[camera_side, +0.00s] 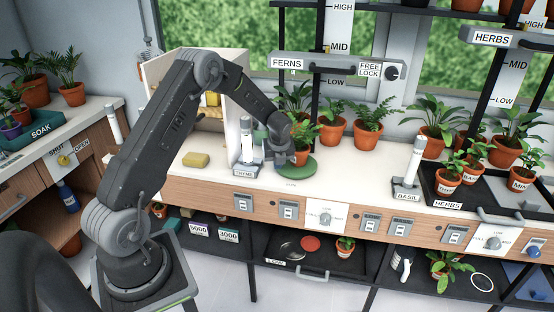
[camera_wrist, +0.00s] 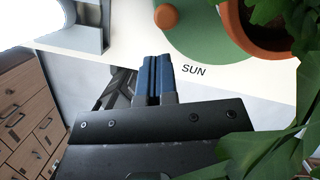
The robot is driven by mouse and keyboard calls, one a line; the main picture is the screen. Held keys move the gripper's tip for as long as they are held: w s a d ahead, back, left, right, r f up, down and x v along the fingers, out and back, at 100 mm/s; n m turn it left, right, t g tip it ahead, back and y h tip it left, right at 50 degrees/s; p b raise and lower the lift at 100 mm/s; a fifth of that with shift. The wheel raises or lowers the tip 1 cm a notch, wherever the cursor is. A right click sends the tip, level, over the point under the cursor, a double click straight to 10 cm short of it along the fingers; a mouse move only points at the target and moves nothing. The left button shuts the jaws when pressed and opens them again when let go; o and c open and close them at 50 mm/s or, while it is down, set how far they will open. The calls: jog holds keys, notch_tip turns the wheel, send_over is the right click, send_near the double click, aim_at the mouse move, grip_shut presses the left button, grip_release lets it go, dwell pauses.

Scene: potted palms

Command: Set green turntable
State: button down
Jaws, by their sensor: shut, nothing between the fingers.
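A small orange knob or marker (camera_wrist: 166,16) is near the disc's edge. The word SUN (camera_wrist: 193,71) is printed on the counter beside the disc. My gripper (camera_wrist: 157,62) is shut and empty, its blue fingertips close to the disc's edge; I cannot tell whether they touch. In the side view my arm partly hides the disc.
A grey stand labelled THYME (camera_side: 245,155) is just left of my gripper. A yellow sponge (camera_side: 196,160) lies farther left. Several potted plants (camera_side: 331,132) stand behind. Leaves (camera_wrist: 250,150) crowd the wrist view's right side. The counter right of the turntable (camera_side: 355,175) is clear.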

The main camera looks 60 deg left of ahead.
jog(key=v, duration=1)
jog(key=w+d+n+g, duration=0.1)
jog(key=w+d+n, duration=0.2)
jog(key=x, duration=0.9)
jog(key=shift+a+f, duration=0.1)
jog(key=shift+f, duration=0.1)
jog(key=a, duration=0.1)
jog(key=a+f, duration=0.1)
jog(key=a, duration=0.1)
jog(key=shift+w, duration=0.2)
jog(key=shift+a+f, duration=0.15)
jog(key=shift+a, duration=0.4)
jog(key=shift+a, duration=0.85)
jog(key=shift+d, duration=0.1)
